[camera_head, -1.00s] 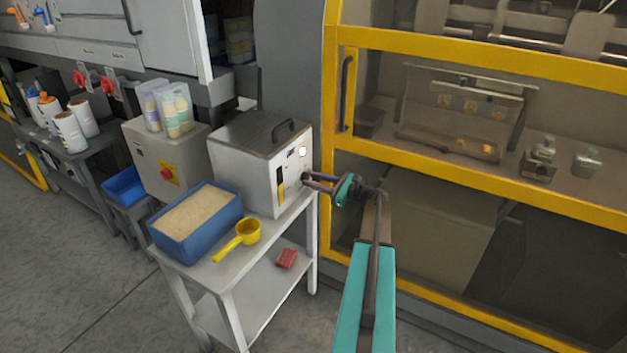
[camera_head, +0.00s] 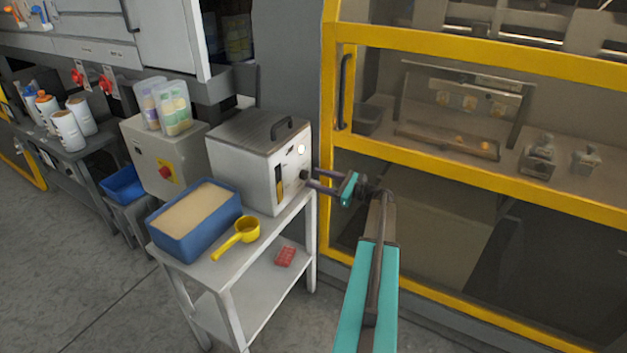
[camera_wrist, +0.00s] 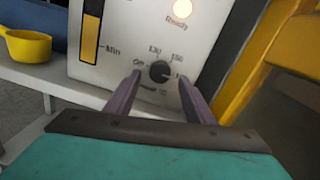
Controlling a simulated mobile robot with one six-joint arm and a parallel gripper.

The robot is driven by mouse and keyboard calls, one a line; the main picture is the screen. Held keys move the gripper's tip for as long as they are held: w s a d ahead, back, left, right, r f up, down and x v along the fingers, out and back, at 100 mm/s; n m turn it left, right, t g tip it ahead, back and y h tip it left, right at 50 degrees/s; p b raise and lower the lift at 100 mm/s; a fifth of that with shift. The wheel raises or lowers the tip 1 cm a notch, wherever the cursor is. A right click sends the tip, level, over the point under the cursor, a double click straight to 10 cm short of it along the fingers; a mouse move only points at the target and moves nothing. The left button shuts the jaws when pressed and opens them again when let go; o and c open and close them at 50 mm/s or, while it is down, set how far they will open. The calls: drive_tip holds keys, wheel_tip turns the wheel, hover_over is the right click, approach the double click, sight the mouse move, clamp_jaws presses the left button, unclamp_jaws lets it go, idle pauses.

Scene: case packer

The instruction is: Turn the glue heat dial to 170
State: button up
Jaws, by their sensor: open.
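The glue heat dial (camera_wrist: 159,71) is a dark round knob low on the white front panel of the glue unit (camera_head: 258,165). In the wrist view, printed marks around it read Off, 130, 150 and a partly hidden one at its right. Its pointer seems to face right, toward that hidden mark, but is too small to be sure. My gripper (camera_wrist: 158,92) is open, with one finger on each side of the dial and apart from it. In the head view my gripper (camera_head: 309,179) reaches the panel from the right, and the dial (camera_head: 304,174) shows just beyond the fingertips.
A lit round "Ready" lamp (camera_wrist: 183,8) and a yellow level gauge (camera_wrist: 91,38) sit above the dial. A yellow scoop (camera_head: 240,237) and a blue bin of granules (camera_head: 193,222) stand on the cart. The yellow machine frame (camera_head: 326,130) is close on the right.

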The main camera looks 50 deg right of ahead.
drive_tip(key=b+v, duration=0.1)
drive_tip(key=v, duration=1)
drive_tip(key=shift+s+b, duration=0.35)
